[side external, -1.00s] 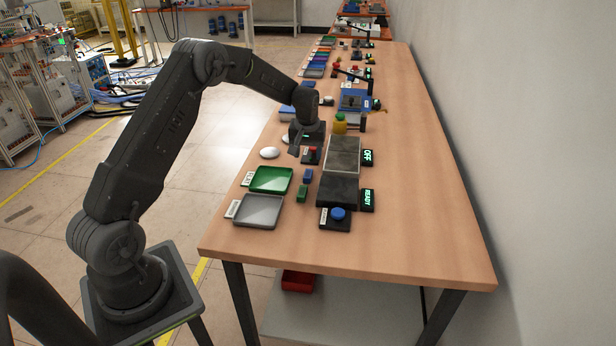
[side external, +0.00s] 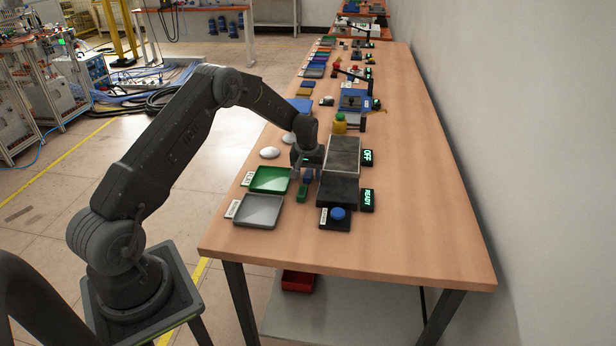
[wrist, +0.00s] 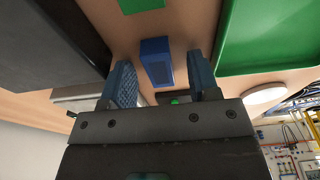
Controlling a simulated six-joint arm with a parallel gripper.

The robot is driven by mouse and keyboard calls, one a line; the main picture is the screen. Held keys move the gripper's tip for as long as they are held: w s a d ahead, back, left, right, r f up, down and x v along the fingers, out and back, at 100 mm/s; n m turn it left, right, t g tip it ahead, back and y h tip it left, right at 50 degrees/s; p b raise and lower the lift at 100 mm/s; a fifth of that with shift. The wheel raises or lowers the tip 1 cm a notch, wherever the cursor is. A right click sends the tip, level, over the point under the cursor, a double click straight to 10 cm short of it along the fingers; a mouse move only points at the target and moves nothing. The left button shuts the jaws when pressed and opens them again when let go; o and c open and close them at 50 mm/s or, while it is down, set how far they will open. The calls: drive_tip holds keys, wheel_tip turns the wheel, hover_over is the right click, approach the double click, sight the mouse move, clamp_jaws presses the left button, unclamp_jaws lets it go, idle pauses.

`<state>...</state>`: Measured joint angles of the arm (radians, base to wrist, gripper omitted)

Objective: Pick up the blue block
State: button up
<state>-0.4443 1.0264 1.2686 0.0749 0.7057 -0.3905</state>
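The blue block (wrist: 156,62) lies on the wooden table and shows between my two open fingers in the wrist view. In the side view the blue block (side external: 307,175) is partly hidden by my gripper (side external: 307,170), which is just above it. In the wrist view my gripper (wrist: 162,82) is open and empty, with one finger on either side of the block and a gap to each. I cannot tell exactly how far above the table the fingertips are.
A green block (side external: 302,193) lies close by, nearer the camera. The green tray (side external: 270,190) and grey tray (side external: 258,222) are to the left. A dark heater block (side external: 337,190) and a blue button (side external: 338,214) are to the right. The table's right side is clear.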

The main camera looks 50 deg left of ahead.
clamp_jaws()
idle(0.3)
drive_tip(key=shift+r, duration=0.15)
